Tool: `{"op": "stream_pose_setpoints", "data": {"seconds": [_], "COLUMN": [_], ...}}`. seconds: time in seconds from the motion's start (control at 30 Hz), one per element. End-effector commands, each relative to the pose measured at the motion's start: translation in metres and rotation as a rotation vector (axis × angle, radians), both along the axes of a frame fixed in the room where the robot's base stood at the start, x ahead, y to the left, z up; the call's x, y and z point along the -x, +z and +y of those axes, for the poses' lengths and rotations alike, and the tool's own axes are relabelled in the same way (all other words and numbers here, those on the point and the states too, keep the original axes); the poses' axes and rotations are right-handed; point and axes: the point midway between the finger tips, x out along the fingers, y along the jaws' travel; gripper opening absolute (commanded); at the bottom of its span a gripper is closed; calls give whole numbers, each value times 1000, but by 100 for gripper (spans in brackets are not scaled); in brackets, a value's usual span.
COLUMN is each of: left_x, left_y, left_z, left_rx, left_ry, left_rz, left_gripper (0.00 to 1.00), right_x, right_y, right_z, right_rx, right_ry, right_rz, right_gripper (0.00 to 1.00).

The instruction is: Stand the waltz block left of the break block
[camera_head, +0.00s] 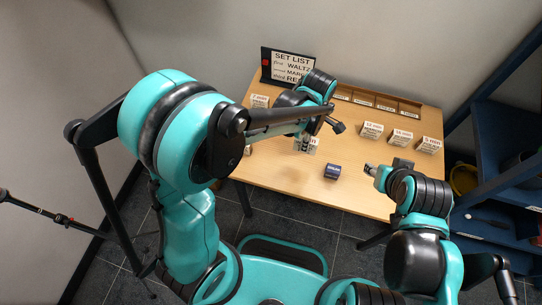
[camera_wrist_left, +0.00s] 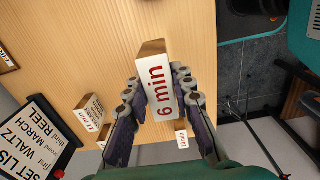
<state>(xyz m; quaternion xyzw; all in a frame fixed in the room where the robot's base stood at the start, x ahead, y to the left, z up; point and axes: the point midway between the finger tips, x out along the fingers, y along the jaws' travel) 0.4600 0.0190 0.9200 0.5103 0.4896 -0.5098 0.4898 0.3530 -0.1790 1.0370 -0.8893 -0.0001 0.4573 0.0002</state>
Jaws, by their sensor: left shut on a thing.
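My left gripper (camera_head: 305,140) is shut on a white-faced wooden block (camera_head: 314,145) over the middle of the table. In the left wrist view the fingers (camera_wrist_left: 158,85) grip this block (camera_wrist_left: 160,92) from both sides, and its face reads "6 min" in red. I cannot tell whether it touches the table. My right gripper (camera_head: 371,170) is over the table's right part, its jaw state unclear. No block shows a readable waltz or break name, so I cannot tell which is which.
A set list sign (camera_head: 288,66) naming waltz, march and reel stands at the back left, beside a slotted wooden tray (camera_head: 385,104). White blocks stand at left (camera_head: 259,101) and right (camera_head: 371,131), (camera_head: 401,138), (camera_head: 430,145). A dark cylinder (camera_head: 332,171) is near the front edge.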

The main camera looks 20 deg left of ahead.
Motion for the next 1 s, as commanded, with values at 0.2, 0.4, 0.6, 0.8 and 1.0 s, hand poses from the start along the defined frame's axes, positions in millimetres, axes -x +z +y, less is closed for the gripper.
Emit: {"op": "stream_pose_setpoints", "data": {"seconds": [0.2, 0.4, 0.6, 0.8, 1.0], "left_x": [2, 3, 4, 4, 4], "left_y": [-31, -58, -68, -87, -110], "left_z": [46, 91, 111, 112, 112], "left_rx": [0, 0, 0, 0, 0], "left_ry": [16, 13, 9, 7, 7], "left_rz": [0, 0, 0, 0, 0], "left_gripper": [0, 0, 0, 0, 0], "right_x": [0, 0, 0, 0, 0], "right_y": [-19, -34, -39, -50, -61], "right_z": [0, 0, 0, 0, 0], "right_rx": [0, 0, 0, 0, 0], "right_ry": [0, 0, 0, 0, 0], "right_rz": [0, 0, 0, 0, 0], "right_gripper": [40, 40, 40, 40, 40]}}
